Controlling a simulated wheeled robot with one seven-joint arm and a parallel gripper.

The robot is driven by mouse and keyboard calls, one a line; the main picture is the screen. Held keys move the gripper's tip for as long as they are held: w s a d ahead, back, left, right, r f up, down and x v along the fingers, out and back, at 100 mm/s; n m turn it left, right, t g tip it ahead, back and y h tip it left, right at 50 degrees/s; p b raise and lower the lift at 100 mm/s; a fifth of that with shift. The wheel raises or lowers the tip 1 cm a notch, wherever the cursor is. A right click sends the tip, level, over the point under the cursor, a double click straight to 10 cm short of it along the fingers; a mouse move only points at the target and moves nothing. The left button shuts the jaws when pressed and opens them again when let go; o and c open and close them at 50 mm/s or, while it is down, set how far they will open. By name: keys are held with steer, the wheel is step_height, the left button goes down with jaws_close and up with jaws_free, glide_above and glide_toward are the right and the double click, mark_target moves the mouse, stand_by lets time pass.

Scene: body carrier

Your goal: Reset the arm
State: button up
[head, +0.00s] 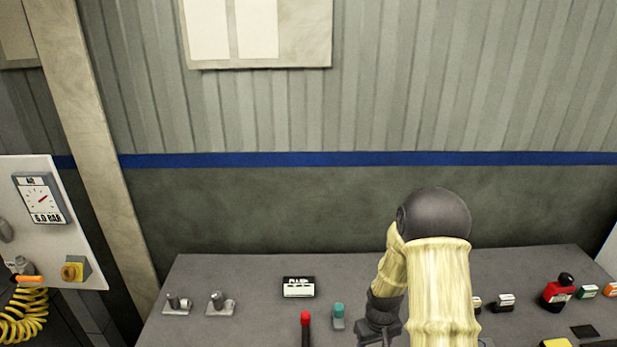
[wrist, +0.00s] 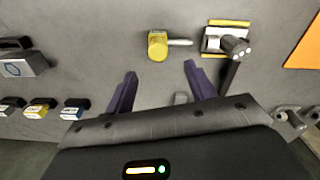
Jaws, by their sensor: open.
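My arm (head: 440,285), cream with a dark round joint, reaches down over the grey panel top in the head view. My gripper (wrist: 160,70) shows in the wrist view with its two dark purple fingers spread apart and nothing between them. A yellow knob with a grey shaft (wrist: 158,45) lies on the panel just beyond the fingertips, apart from them as far as I can tell. In the head view my gripper is at the bottom edge, and its fingertips are cut off or hidden there.
The grey panel (head: 250,268) carries grey levers (head: 219,303), a labelled box (head: 298,287), a red-topped lever (head: 305,325), a teal-topped switch (head: 338,315) and a red block with black knob (head: 558,292). A gauge board (head: 75,220) stands left. The space above the panel's left part is clear.

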steer(key=s+a+r+m+t+b, duration=0.2)
steer(key=s+r+b, duration=0.2)
steer(key=s+r, duration=1)
steer(key=shift+a+r+m+b, duration=0.4)
steer(key=shift+r, duration=0.15)
steer(key=shift+s, duration=0.15)
stand_by(0.7)
stand_by(1.0)
